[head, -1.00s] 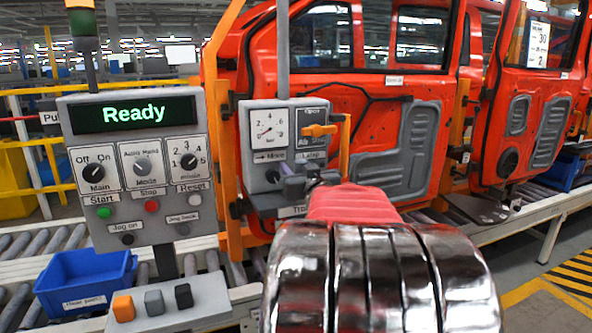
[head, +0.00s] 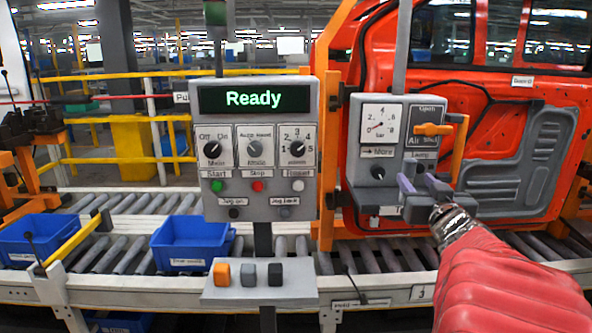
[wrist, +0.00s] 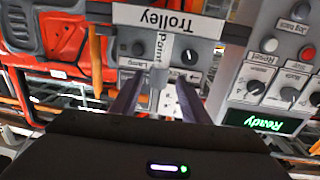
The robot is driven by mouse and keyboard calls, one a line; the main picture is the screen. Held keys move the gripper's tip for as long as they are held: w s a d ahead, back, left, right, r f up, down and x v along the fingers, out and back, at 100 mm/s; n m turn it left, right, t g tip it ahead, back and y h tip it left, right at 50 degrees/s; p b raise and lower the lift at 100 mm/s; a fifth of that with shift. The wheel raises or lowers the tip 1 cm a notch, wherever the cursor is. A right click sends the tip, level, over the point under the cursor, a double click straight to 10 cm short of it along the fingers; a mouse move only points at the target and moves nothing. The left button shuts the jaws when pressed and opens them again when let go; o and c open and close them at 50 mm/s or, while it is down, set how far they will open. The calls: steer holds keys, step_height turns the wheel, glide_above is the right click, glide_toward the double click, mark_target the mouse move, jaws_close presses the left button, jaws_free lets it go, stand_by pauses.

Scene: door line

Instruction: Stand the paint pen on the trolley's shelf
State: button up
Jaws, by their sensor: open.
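The paint pen (wrist: 163,48) is a pale stick with a "Paint" label, seen in the wrist view between my two fingers. It lies in line with the panel behind it and its far end meets the trolley's shelf (wrist: 205,26), beside the "Trolley" label. It appears to stand upright there; its contact with the shelf is not clear. My gripper (wrist: 160,84) is open, with a finger on each side of the pen. In the head view my gripper (head: 422,184) is at the grey shelf (head: 468,207) below the gauge panel; I cannot make out the pen there.
A control box (head: 258,150) reading "Ready" stands left of the shelf. An orange valve handle (head: 432,129) juts out above my gripper. A red door (head: 500,100) hangs behind. Blue bins (head: 190,243) sit on the roller conveyor. A three-button box (head: 258,280) is in front.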

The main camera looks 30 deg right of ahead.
steer(key=shift+v, duration=0.9)
